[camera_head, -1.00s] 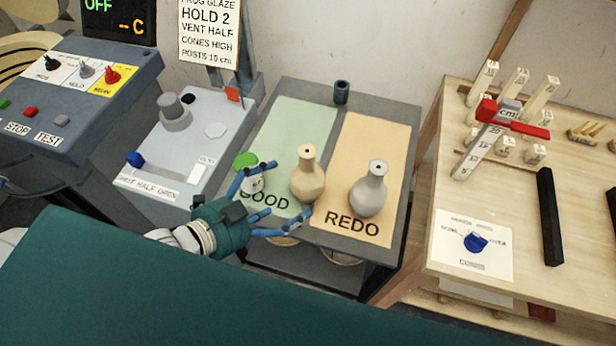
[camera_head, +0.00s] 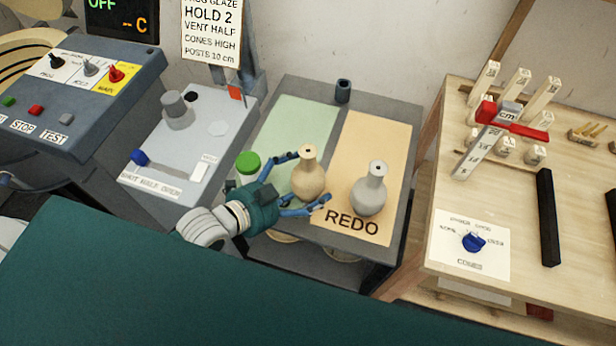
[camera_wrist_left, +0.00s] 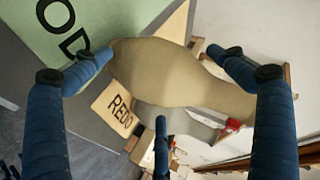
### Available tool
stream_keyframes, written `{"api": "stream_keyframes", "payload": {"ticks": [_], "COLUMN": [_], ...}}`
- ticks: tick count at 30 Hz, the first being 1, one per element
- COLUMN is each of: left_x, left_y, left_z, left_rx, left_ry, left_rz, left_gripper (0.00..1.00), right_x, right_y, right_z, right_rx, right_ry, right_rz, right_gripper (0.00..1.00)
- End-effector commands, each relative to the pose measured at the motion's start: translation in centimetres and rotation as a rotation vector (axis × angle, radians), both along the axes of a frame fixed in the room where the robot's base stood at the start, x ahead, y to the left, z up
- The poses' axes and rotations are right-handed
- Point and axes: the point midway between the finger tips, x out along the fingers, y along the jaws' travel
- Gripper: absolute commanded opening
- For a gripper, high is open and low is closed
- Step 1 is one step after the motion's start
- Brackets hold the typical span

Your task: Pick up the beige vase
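The beige vase (camera_head: 309,178) stands upright on the small table, at the border of the green GOOD mat and the orange REDO mat. My left gripper (camera_head: 308,180) reaches in from the left, its blue fingers spread on both sides of the vase's body. In the left wrist view the beige vase (camera_wrist_left: 165,75) lies between the open fingers (camera_wrist_left: 160,85). One fingertip overlaps its base there; I cannot tell whether it touches. The right gripper is not in view.
A grey vase (camera_head: 369,188) stands close by on the REDO mat (camera_head: 375,140). A green-capped jar (camera_head: 247,165) is just left of my left gripper. A dark cup (camera_head: 342,91) stands at the table's back edge. The back of the GOOD mat (camera_head: 302,118) is clear.

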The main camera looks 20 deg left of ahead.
Motion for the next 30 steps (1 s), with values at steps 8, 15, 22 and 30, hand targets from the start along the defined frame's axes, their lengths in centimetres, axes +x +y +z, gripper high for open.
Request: {"api": "stream_keyframes", "payload": {"ticks": [8, 15, 22, 30], "left_x": [0.0, 0.1, 0.1, 0.2], "left_y": [0.0, 0.0, 0.0, 0.0], "left_z": [0.0, 0.3, 1.4, 7.5], "left_rx": [0.001, -0.002, -0.001, 0.000], "left_ry": [-0.001, -0.006, -0.008, -0.015], "left_rz": [0.000, 0.000, -0.001, -0.004], "left_gripper": [0.34, 0.26, 0.26, 0.26], "right_x": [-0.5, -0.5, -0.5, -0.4], "right_y": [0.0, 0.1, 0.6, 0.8], "right_z": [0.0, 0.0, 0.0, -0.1], "right_rx": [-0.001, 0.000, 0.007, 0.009], "right_ry": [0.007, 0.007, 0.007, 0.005], "right_rz": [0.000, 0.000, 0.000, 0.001], "right_gripper": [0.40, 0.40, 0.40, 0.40]}}
